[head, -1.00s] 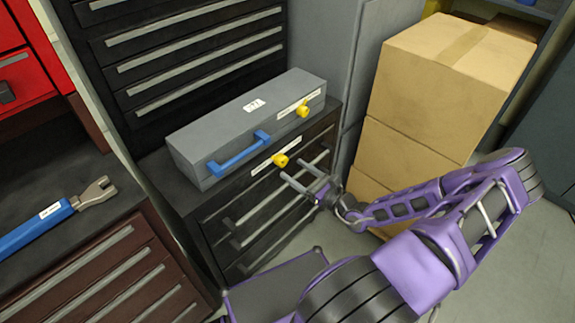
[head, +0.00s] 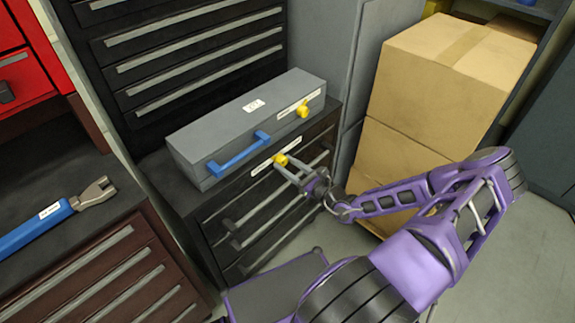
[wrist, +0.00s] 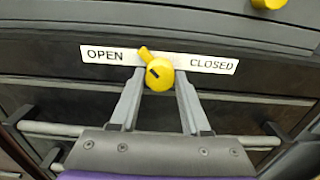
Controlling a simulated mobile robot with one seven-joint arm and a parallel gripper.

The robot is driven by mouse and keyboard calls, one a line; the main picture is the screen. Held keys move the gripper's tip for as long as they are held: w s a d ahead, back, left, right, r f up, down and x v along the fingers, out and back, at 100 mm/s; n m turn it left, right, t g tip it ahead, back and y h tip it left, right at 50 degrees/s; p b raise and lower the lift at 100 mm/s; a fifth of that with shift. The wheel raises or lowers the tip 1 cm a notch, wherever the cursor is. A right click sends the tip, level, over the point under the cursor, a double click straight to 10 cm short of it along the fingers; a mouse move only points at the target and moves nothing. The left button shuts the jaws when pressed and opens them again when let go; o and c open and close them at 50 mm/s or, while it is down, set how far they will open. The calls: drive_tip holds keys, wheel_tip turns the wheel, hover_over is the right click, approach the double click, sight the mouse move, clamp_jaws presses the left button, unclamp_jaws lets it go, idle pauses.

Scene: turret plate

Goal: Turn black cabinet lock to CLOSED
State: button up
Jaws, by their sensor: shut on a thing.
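The black cabinet (head: 215,212) has a yellow lock knob (head: 280,160) on its top front edge. In the wrist view the yellow knob (wrist: 160,76) sits in the middle of a white label (wrist: 215,66) reading OPEN at left and CLOSED at right. Its small pointer tab (wrist: 145,53) points up and left, toward the OPEN side. My gripper (head: 284,162) reaches the knob from the front right, and in the wrist view its two fingers (wrist: 158,90) are on either side of the knob, shut on it.
A grey toolbox (head: 230,118) with a blue handle (head: 240,155) stands on the cabinet and has its own yellow knob (head: 303,111). Drawer handles (head: 265,212) run below the lock. Cardboard boxes (head: 445,75) are stacked at right, close to my arm.

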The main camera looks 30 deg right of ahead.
clamp_jaws()
drive_tip(key=m+p, duration=0.2)
drive_tip(key=m, duration=0.1)
drive_tip(key=shift+r, duration=0.1)
drive_tip(key=m+p, duration=0.1)
drive_tip(key=m, duration=0.4)
drive_tip(key=shift+m+p, duration=0.3)
drive_tip(key=m, duration=0.9)
drive_tip(key=shift+m, duration=0.3)
